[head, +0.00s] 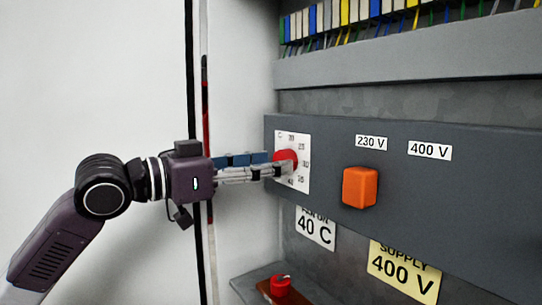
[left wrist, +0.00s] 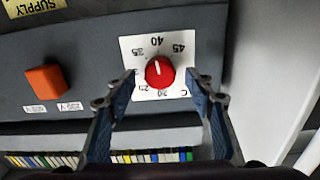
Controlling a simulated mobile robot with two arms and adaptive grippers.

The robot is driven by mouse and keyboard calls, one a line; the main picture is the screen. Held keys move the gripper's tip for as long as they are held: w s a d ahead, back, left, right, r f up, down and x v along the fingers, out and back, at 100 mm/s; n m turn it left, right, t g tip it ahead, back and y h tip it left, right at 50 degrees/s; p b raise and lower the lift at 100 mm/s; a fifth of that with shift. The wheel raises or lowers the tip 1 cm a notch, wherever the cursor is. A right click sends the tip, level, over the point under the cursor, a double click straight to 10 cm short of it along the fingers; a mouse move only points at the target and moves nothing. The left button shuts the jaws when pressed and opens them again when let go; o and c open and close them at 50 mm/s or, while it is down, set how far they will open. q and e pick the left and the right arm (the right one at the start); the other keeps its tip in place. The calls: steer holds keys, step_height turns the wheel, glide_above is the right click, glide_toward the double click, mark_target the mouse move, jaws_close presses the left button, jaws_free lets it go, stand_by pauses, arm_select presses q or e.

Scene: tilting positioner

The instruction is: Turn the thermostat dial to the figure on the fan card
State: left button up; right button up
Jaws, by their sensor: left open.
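The red thermostat dial (head: 285,158) sits on a white scale plate (head: 304,184) on the grey panel. The left wrist view shows the dial (left wrist: 160,72) upside down; its white mark points up, at about the 40. The fan card (head: 316,229) below the panel reads 40 C, its top line partly hidden. My left gripper (head: 281,165) is at the dial in the head view. In the left wrist view its fingers (left wrist: 161,76) are open, one on each side of the dial, with gaps showing. My right gripper is not in view.
An orange switch (head: 360,187) stands out right of the dial, below 230 V and 400 V labels. A yellow supply card (head: 404,272) reads 400 V. A red knob (head: 281,286) is below. The cabinet's pale side wall is left of the panel.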

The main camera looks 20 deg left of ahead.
arm_select(q)
steer(key=shift+w+d, duration=0.35)
steer(key=shift+w, duration=0.05)
steer(key=shift+c, duration=0.2)
steer(key=c, duration=1.1)
steer(key=shift+m+p, duration=0.45)
steer(key=shift+m, duration=0.25)
steer(key=o, duration=1.1)
steer(key=shift+o, duration=0.2)
steer(key=shift+a, duration=0.1)
